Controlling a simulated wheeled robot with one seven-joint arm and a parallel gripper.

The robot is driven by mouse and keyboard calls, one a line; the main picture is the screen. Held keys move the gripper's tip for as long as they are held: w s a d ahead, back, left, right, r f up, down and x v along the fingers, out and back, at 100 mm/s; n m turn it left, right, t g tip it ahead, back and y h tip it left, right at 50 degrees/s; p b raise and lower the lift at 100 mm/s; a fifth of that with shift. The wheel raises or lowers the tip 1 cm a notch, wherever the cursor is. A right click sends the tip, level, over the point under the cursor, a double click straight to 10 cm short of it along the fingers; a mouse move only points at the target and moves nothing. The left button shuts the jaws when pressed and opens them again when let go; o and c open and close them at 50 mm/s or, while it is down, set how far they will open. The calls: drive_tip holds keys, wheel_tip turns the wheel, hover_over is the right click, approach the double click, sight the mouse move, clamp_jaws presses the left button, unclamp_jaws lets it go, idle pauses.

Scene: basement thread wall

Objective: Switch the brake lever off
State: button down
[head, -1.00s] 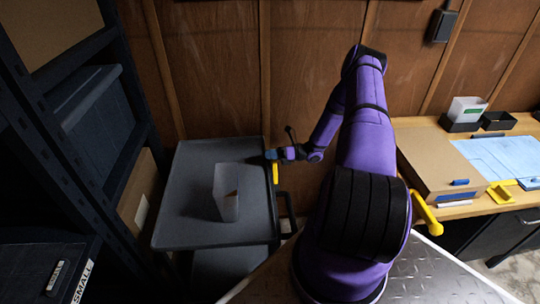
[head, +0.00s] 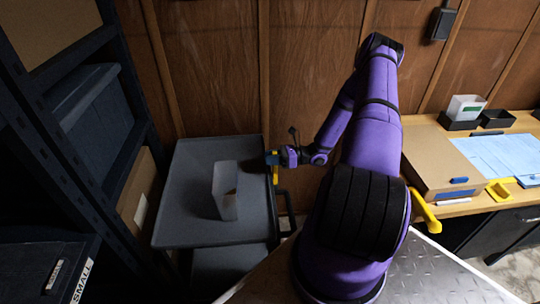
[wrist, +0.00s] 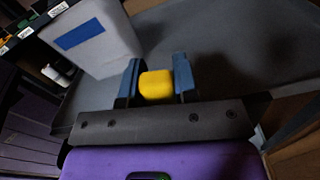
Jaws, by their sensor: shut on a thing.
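The yellow brake lever (head: 275,174) stands at the right edge of the grey cart (head: 185,230). My gripper (head: 272,158) reaches it from the right and its blue fingertips are at the lever's top. In the wrist view the lever's yellow end (wrist: 157,85) sits between the two blue fingers of my gripper (wrist: 156,80), which is shut on it. The lower part of the lever is hidden in the wrist view.
A pale translucent bin (head: 226,192) stands on the cart, left of my gripper. Dark shelving (head: 75,160) is at the left and a wooden wall (head: 215,70) behind. The workbench (head: 475,206) on the right bears a cardboard box (head: 437,160).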

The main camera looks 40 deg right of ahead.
drive_tip(key=shift+s+a+r+n, duration=0.1)
drive_tip(key=shift+s+a+n, duration=0.3)
drive_tip(key=shift+s+n, duration=0.2)
drive_tip(key=shift+s+a+n, duration=0.4)
drive_tip(key=shift+s+n, duration=0.15)
drive_tip(key=shift+n, duration=0.05)
drive_tip(key=c, duration=0.9)
unclamp_jaws()
drive_tip(key=v, duration=1.1)
drive_tip(key=shift+w+a, duration=0.1)
